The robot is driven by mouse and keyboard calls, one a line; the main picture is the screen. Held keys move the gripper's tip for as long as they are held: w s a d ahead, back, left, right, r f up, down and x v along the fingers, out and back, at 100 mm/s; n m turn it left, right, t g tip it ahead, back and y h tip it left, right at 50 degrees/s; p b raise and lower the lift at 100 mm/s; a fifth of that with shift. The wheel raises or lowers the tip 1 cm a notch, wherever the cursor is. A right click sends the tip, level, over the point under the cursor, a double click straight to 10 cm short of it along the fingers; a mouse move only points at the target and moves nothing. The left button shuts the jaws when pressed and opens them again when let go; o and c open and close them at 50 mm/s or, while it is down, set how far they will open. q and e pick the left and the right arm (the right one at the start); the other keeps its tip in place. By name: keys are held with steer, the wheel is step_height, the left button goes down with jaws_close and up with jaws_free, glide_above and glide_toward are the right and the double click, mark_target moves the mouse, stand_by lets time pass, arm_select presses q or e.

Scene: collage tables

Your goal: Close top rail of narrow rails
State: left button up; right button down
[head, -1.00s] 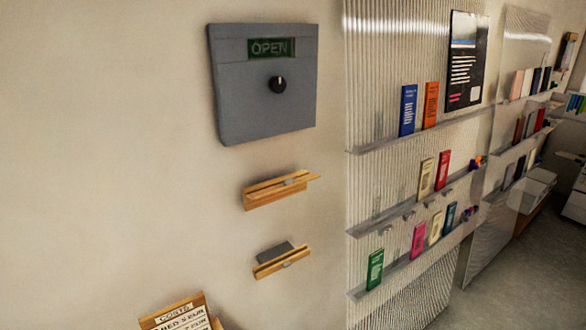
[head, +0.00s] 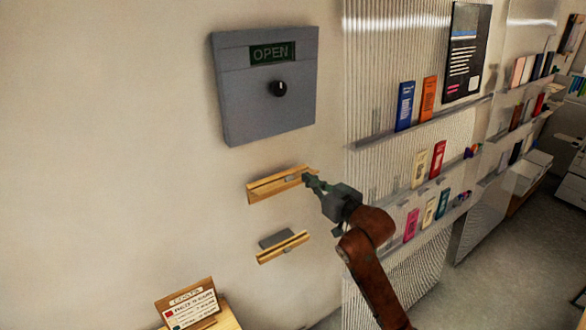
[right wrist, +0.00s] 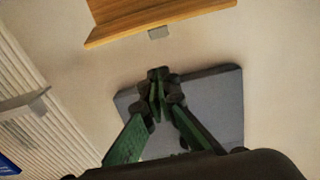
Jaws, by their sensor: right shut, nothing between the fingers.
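Two short narrow wooden rails are fixed to the wall, one above the other. The top rail (head: 268,188) carries a small grey piece (head: 292,178) near its right end. The lower rail (head: 283,250) has a dark grey card standing behind its front strip. My right gripper (head: 308,179) is at the right end of the top rail, its fingers shut and empty. In the right wrist view the shut fingertips (right wrist: 157,75) point toward a wooden rail (right wrist: 150,18) with a small grey tab (right wrist: 158,32) at its edge; a gap shows between them. My left gripper is not in view.
A grey box with an OPEN display (head: 265,85) hangs above the rails. A ribbed panel (head: 375,60) with shelves of small books is to the right. A wooden sign (head: 190,305) stands at the lower left. The wall left of the rails is bare.

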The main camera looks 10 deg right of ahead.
steer(key=r, duration=0.2)
steer(key=p, duration=0.4)
glide_above(291, 182)
steer(key=shift+w+a, duration=0.15)
steer(key=shift+w, duration=0.1)
steer(key=f, duration=0.1)
steer(key=f+p, duration=0.1)
steer(key=shift+s+f, duration=0.2)
steer(key=shift+f, duration=0.1)
steer(key=shift+s+d+f+p, duration=0.15)
steer(key=shift+s+f+p, duration=0.1)
steer(key=shift+f, duration=0.2)
steer(key=shift+s+d+f+p, duration=0.1)
steer(key=shift+f+p, duration=0.1)
steer(key=shift+f, duration=0.2)
steer(key=shift+d, duration=0.1)
